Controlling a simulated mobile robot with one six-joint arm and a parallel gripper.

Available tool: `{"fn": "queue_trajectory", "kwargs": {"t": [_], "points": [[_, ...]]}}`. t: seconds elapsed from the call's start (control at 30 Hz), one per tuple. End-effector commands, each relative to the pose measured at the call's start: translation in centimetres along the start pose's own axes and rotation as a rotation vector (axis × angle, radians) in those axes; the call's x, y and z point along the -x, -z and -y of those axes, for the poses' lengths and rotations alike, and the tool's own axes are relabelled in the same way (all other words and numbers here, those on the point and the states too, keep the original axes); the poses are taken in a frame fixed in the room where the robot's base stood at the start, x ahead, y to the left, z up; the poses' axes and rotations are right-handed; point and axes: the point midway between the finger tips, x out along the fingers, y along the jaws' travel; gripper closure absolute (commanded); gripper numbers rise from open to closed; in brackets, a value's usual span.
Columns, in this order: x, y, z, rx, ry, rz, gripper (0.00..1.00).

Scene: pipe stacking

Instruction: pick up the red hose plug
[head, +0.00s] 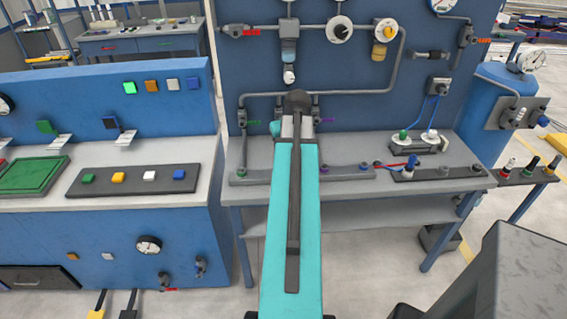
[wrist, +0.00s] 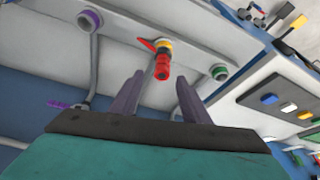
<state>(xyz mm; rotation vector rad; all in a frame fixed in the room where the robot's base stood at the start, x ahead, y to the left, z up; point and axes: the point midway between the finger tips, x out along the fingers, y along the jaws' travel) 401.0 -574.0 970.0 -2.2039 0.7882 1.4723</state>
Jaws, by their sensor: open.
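In the wrist view the red hose plug (wrist: 162,66) is a short ribbed red cylinder at a yellow-ringed port (wrist: 164,46) on a grey rail. A red lever-like piece (wrist: 146,44) sticks out beside it. My gripper (wrist: 160,79) is open, and its two dark fingers point toward the plug. The plug appears between the fingertips in the picture; I cannot tell whether it is between them in depth. No contact shows. In the head view my teal arm covers the middle of the rail, hiding the plug and the fingers.
The grey rail (head: 262,179) on the workbench has a green port (head: 242,172) and a purple port (head: 323,169) at either side of my arm. A plate with red and blue hoses (head: 408,165) lies to the right. Grey pipes (head: 395,65) run along the blue panel behind.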

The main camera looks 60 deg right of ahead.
Motion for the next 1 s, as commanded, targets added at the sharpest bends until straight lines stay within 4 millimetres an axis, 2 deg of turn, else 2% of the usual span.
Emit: {"fn": "queue_trajectory", "kwargs": {"t": [0.17, 0.7, 1.0], "points": [[-0.7, 0.1, 0.1, 0.000, 0.000, 0.001, 0.58], [-4.7, 0.1, 0.4, 0.001, 0.000, -0.001, 0.58], [-5.0, 0.0, 0.3, 0.002, 0.000, -0.001, 0.58]]}}
